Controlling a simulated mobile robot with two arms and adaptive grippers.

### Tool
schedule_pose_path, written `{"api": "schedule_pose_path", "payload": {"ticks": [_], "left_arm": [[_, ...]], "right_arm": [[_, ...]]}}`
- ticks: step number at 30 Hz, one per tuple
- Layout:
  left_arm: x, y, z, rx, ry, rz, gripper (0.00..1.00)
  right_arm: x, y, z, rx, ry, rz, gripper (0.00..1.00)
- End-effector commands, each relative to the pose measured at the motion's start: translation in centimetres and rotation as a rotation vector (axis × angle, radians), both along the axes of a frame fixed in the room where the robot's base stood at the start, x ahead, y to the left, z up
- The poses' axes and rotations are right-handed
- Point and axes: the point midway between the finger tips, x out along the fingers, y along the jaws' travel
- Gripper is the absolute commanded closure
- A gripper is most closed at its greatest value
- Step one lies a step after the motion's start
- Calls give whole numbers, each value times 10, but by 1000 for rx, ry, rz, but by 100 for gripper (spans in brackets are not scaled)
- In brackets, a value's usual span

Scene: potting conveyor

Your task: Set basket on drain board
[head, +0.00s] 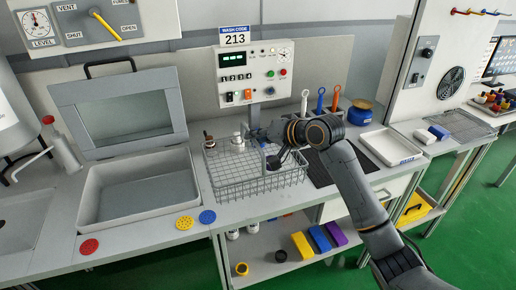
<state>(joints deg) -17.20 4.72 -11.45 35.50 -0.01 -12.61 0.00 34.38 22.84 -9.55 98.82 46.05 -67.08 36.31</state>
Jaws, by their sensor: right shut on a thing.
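A wire basket (228,190) with small bottle-like items (238,144) in its back left part is at the counter's middle, below the control panel. My right gripper (274,160) reaches down into the basket's right part and is shut on it; the exact grip point is partly hidden by the wrist. I cannot tell whether the basket's bottom touches the counter. A dark ribbed board (322,177), which looks like the drain board, lies just right of the basket, partly behind my right arm. My left gripper is not in view.
An open-lidded grey basin (140,190) stands left of the basket. Red, yellow and blue discs (184,223) lie near the front edge. Upright handled tools (320,100) and a blue-and-yellow scale-like item (361,112) stand behind the board. A white tray (390,147) is right of it.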

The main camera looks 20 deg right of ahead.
Motion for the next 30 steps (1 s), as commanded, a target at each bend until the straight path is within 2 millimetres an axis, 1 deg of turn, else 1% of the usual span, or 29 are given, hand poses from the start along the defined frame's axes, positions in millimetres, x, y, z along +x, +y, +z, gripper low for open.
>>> {"api": "schedule_pose_path", "payload": {"ticks": [1, 3, 6, 11, 12, 18, 27, 28, 29, 30], "left_arm": [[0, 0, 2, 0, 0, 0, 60], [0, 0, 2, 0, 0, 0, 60], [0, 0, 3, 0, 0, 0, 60], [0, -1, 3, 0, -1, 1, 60], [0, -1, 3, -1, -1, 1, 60], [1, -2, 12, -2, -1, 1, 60], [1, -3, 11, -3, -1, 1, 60], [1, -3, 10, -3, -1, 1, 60], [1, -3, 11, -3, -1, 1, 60], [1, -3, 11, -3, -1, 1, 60]], "right_arm": [[7, -3, -6, 3, -1, -2, 100], [13, -7, -15, 2, -2, -2, 100], [19, -10, -23, 3, -4, 0, 100], [25, -13, -31, 1, -5, -1, 100], [27, -15, -35, 2, -3, -3, 100], [26, -14, -61, 2, -3, -1, 100], [26, -14, -64, 1, -6, -1, 100], [25, -14, -66, -1, -2, -1, 88], [26, -14, -66, 0, -2, 0, 82], [26, -14, -66, -1, -2, -1, 73]]}}
